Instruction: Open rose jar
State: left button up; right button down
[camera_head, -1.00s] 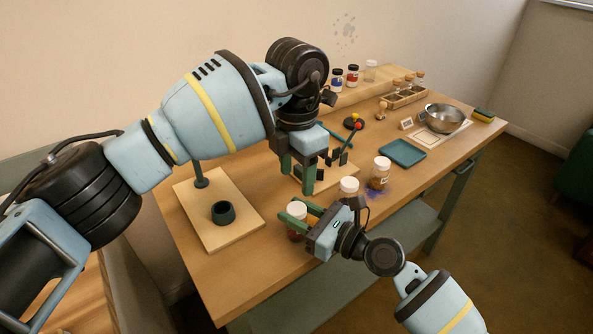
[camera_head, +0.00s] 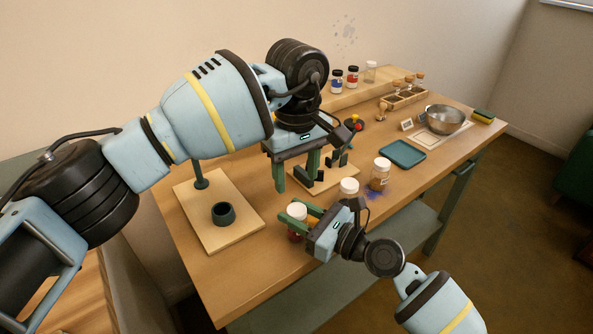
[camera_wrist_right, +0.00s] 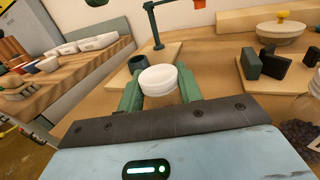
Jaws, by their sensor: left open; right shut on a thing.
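The rose jar (camera_head: 294,237), with reddish contents and a white lid (camera_head: 297,210), stands at the near edge of the table. My right gripper (camera_head: 301,214) is shut on it, one green finger on either side. In the right wrist view the white lid (camera_wrist_right: 160,78) sits between the fingers, and the jar's body is mostly hidden. The lid is on the jar. My left gripper (camera_head: 297,178) is open and empty above and slightly behind the lid, fingers pointing down.
A wooden board (camera_head: 205,225) with a dark cup (camera_head: 223,213) lies left. A teal tray (camera_head: 402,153) and metal bowl (camera_head: 445,119) are farther right.

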aim_at(296, 209)
pick_arm(q)
jog(key=m, duration=1.3)
jog(key=shift+f, duration=4.05)
jog(key=shift+c, duration=0.4)
jog(key=c, duration=0.9)
jog(key=o, duration=1.1)
jog(key=shift+r, duration=0.15)
jog(key=shift+r, duration=3.9)
jog(key=shift+c, duration=0.6)
